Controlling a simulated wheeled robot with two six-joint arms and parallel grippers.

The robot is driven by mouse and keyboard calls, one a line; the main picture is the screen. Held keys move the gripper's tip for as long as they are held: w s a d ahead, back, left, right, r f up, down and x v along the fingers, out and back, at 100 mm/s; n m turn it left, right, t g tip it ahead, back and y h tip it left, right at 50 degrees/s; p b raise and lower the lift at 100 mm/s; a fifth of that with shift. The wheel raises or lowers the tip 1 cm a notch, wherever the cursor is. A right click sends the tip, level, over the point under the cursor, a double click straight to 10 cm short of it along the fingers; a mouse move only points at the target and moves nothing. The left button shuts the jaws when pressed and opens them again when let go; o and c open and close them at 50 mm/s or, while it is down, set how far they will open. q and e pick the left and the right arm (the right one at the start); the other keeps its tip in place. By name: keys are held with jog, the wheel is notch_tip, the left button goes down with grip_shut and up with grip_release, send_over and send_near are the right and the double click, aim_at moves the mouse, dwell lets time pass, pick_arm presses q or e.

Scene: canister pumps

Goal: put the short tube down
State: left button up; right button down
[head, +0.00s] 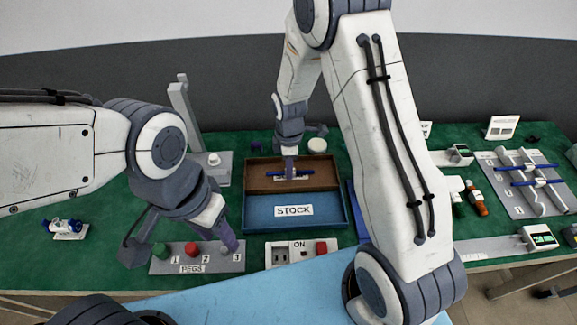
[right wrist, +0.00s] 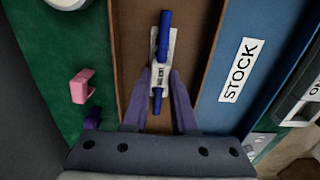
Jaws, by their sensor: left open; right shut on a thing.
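The short blue tube (head: 272,173) is at the brown compartment of the stock tray (head: 246,215). It also shows in the right wrist view (right wrist: 165,22), lying along the compartment over a small white label (right wrist: 154,58). My right gripper (head: 290,168) points down into this compartment and is shut on the tube's middle; its purple fingers (right wrist: 163,75) flank it in the right wrist view. I cannot tell whether the tube touches the compartment floor. My left gripper (head: 185,243) is open over the pegs board (head: 215,263), with its fingers spread to either side.
The tray's blue compartment (head: 262,222) has a STOCK label. A switch box (head: 303,250) marked ON stands in front. A grey rack (head: 530,182) with blue-ended tubes is at the right. A pink bracket (right wrist: 82,86) lies beside the tray. A blue-and-white part (head: 68,228) sits far left.

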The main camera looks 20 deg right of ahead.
jog(key=shift+f, duration=0.1)
jog(key=shift+f, duration=0.1)
jog(key=c, duration=0.7)
grip_release()
notch_tip(320, 180, up, 12)
jog(key=r, duration=0.1)
jog(key=s+a+r+m, duration=0.2)
jog(key=s+a+m, duration=0.1)
jog(key=s, duration=0.5)
jog(key=s+a+r+m, duration=0.2)
jog(key=s+a+r, duration=0.1)
jog(key=s, duration=0.5)
jog(key=s+a+r+m+y, duration=0.1)
jog(key=s+a+r+m, duration=0.1)
jog(key=s, duration=0.6)
jog(key=shift+s+a+r+m, duration=0.2)
jog(key=shift+s+a+m, duration=0.2)
jog(key=shift+m, duration=0.4)
